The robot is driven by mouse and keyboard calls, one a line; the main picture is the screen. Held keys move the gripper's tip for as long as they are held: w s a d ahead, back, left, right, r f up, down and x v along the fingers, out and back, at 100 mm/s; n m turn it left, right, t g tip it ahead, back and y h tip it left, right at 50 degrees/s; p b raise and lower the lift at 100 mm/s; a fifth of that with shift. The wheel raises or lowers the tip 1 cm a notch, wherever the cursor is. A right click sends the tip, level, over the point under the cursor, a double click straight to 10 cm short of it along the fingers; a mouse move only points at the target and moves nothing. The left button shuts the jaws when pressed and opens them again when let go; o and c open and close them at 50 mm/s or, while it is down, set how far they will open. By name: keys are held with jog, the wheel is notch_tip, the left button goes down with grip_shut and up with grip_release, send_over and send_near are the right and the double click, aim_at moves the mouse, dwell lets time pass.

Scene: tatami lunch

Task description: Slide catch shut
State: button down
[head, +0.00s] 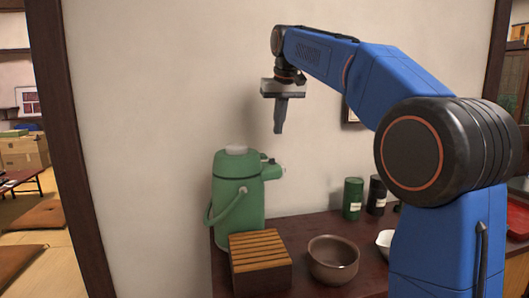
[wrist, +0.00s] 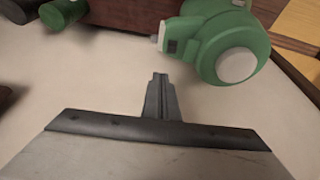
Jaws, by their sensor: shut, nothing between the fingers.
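A green air pot (head: 237,205) with a pale top button (head: 236,150) stands at the left end of the dark counter; it also shows from above in the wrist view (wrist: 213,45). Its spout points right and has a small dark patch (wrist: 172,46) on it, possibly the catch; I cannot tell its position. My gripper (head: 278,131) points down above and to the right of the pot, apart from it. Its fingers are together and empty, and they also show in the wrist view (wrist: 159,77).
A slatted wooden box (head: 260,262) and a brown bowl (head: 333,260) stand in front of the pot. A green canister (head: 352,198) and a dark canister (head: 376,195) stand to the right by the wall. The air around my gripper is clear.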

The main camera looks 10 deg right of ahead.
aim_at(273, 161)
jog(key=shift+w+a+r, duration=0.3)
jog(key=shift+w+a, duration=0.5)
jog(key=shift+w, duration=0.1)
jog(key=shift+f, duration=0.15)
jog(key=f, duration=0.9)
jog(key=shift+w, duration=0.35)
jog(key=shift+s+f, duration=0.1)
jog(key=shift+s, duration=0.6)
jog(key=shift+d, duration=0.1)
